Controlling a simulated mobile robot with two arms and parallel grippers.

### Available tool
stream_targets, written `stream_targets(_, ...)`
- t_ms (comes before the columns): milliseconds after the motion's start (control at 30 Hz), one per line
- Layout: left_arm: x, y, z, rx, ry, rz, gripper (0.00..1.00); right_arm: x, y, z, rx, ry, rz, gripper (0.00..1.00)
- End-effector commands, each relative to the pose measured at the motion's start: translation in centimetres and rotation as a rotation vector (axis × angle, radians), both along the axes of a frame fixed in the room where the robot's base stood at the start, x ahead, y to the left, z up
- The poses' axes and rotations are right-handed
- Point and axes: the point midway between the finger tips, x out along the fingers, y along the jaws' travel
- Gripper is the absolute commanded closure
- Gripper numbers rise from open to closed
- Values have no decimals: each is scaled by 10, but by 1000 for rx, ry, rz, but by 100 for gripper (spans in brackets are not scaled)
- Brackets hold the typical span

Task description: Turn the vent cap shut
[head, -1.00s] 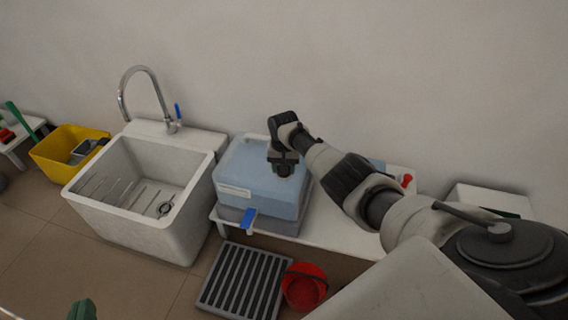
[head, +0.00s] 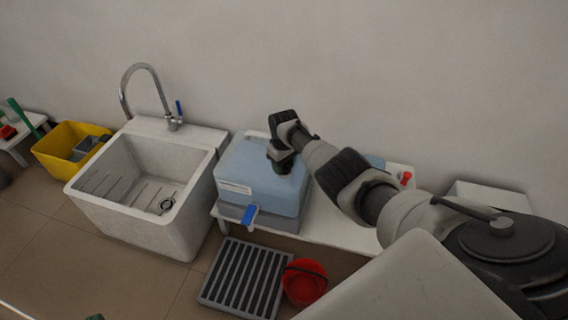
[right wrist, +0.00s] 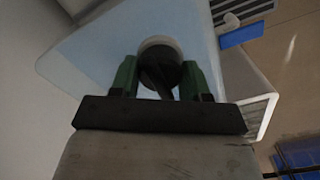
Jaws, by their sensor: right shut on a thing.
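The blue container (head: 240,172) stands on a low white bench, with a blue tap (head: 250,214) low on its front. My right gripper (head: 281,166) points down onto the container's top. In the right wrist view its two green fingers (right wrist: 160,80) sit on either side of the dark round vent cap (right wrist: 160,66) and are shut on it. A pale ring shows around the cap. In the head view the gripper hides the cap. Only a green tip of my left gripper (head: 95,317) shows at the bottom edge; its jaws are out of frame.
A white sink (head: 185,230) with a curved faucet stands left of the container, and a yellow bin (head: 55,158) is farther left. A slatted grey grate (head: 240,278) and a red bucket (head: 305,283) are on the floor in front. The wall is close behind.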

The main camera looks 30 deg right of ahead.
Motion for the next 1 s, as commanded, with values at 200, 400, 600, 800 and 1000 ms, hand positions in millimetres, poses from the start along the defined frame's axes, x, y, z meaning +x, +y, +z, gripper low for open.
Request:
stream_targets(200,-1,0,-2,3,13,0,100,0,1,-1,2,1,71,78)
stream_targets(400,-1,0,-2,3,14,1,100,0,1,-1,2,1,94,77)
stream_targets(600,-1,1,-2,2,14,2,100,0,1,-1,1,1,98,78)
stream_targets(800,-1,1,-2,3,14,2,100,0,1,-1,1,1,98,48)
stream_targets(1000,-1,1,-1,4,13,2,100,0,1,0,0,0,96,28)
